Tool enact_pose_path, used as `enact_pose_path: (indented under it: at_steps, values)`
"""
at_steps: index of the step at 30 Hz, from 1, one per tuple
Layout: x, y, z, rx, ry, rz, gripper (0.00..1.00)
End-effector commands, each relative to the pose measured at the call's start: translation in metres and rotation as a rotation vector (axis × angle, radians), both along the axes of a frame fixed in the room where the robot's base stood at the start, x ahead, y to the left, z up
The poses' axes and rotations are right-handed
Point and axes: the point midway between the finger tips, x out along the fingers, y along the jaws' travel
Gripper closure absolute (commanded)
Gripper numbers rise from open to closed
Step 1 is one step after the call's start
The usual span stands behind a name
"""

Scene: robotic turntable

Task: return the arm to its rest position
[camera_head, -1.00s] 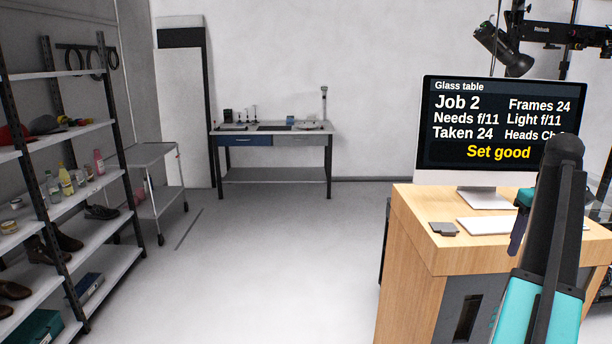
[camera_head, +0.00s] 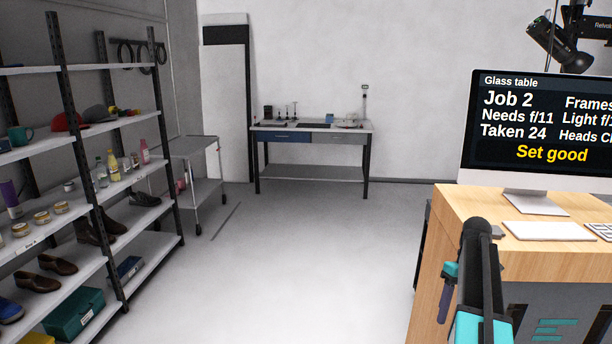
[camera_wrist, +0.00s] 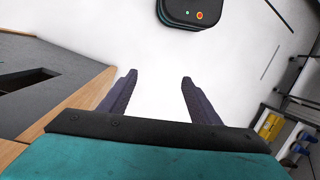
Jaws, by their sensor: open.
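My gripper (camera_wrist: 159,80) is open in the wrist view, with two dark purple fingers apart and nothing between them. Beyond the fingers is pale floor. In the head view my arm (camera_head: 481,270) is folded at the lower right, in front of the wooden desk (camera_head: 455,235). A dark purple part of my gripper (camera_head: 445,303) hangs at the arm's left side; its fingertips cannot be told apart there. Whether it touches the desk cannot be told. The monitor (camera_head: 545,125) on the desk reads "Glass table", "Job 2", "Taken 24", "Set good".
A shelf rack (camera_head: 130,180) with shoes, bottles and jars lines the left side. A grey cart (camera_head: 195,147) stands beside it. A workbench (camera_head: 310,135) is at the back wall. The floor (camera_head: 300,260) between rack and desk is clear. A studio lamp (camera_head: 560,45) hangs upper right.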

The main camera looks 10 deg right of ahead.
Motion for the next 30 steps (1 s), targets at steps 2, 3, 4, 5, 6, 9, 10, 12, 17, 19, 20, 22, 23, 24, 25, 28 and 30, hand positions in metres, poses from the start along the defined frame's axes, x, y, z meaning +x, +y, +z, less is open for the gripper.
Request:
enact_pose_path:
  at_steps: [2, 3, 4, 5, 6, 9, 10, 12, 17, 19, 20, 22, 23, 24, 25, 28, 30]
  values:
    - [0.004, 0.023, -0.029, 0.017, 0.025, 0.030, 0.43]
    - [0.005, 0.034, -0.041, 0.024, 0.036, 0.044, 0.43]
    - [0.006, 0.042, -0.051, 0.028, 0.044, 0.053, 0.43]
    - [0.007, 0.049, -0.060, 0.033, 0.052, 0.062, 0.43]
    - [0.008, 0.060, -0.072, 0.039, 0.063, 0.076, 0.43]
    - [0.008, 0.086, -0.102, 0.052, 0.091, 0.105, 0.43]
    - [0.007, 0.094, -0.111, 0.055, 0.098, 0.114, 0.43]
    - [0.006, 0.112, -0.131, 0.062, 0.117, 0.133, 0.43]
    - [-0.002, 0.153, -0.177, 0.075, 0.161, 0.175, 0.43]
    - [-0.007, 0.170, -0.196, 0.078, 0.180, 0.192, 0.43]
    - [-0.010, 0.177, -0.204, 0.080, 0.188, 0.199, 0.43]
    - [-0.017, 0.194, -0.223, 0.082, 0.206, 0.215, 0.43]
    - [-0.020, 0.201, -0.231, 0.082, 0.214, 0.221, 0.43]
    - [-0.024, 0.211, -0.241, 0.083, 0.225, 0.229, 0.43]
    - [-0.028, 0.218, -0.249, 0.084, 0.234, 0.236, 0.43]
    - [-0.041, 0.240, -0.273, 0.083, 0.258, 0.256, 0.43]
    - [-0.051, 0.256, -0.290, 0.081, 0.276, 0.269, 0.43]
